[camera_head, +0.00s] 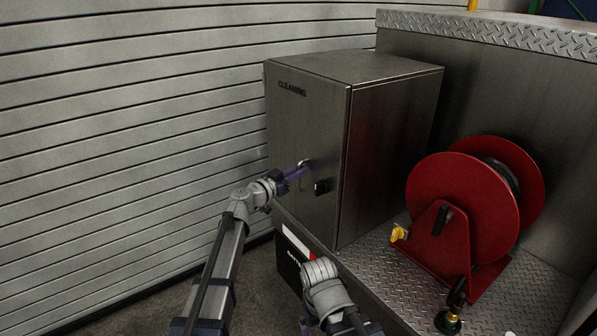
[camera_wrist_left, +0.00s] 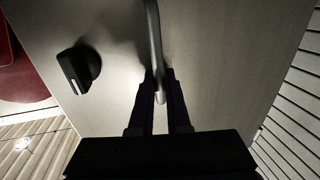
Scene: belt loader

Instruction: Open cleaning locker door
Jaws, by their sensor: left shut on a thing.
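The cleaning locker (camera_head: 394,140) is a grey metal box whose door (camera_head: 300,130), marked CLEANING, faces left in the head view. The door looks shut. Its bar handle (camera_wrist_left: 153,45) is a pale curved rod in the left wrist view. My left gripper (camera_head: 303,170) is at the handle, and its two dark fingers (camera_wrist_left: 160,98) are shut around the handle's lower end. A black latch knob (camera_head: 321,187) sits just right of the handle; it also shows in the left wrist view (camera_wrist_left: 78,69). My right arm shows low in the head view, but its fingertips are hidden.
A red hose reel (camera_head: 465,215) stands right of the locker on a diamond-plate deck (camera_head: 390,290). A slatted grey shutter wall (camera_head: 120,110) fills the left. A dark box with a red and white label (camera_head: 295,245) is below the locker.

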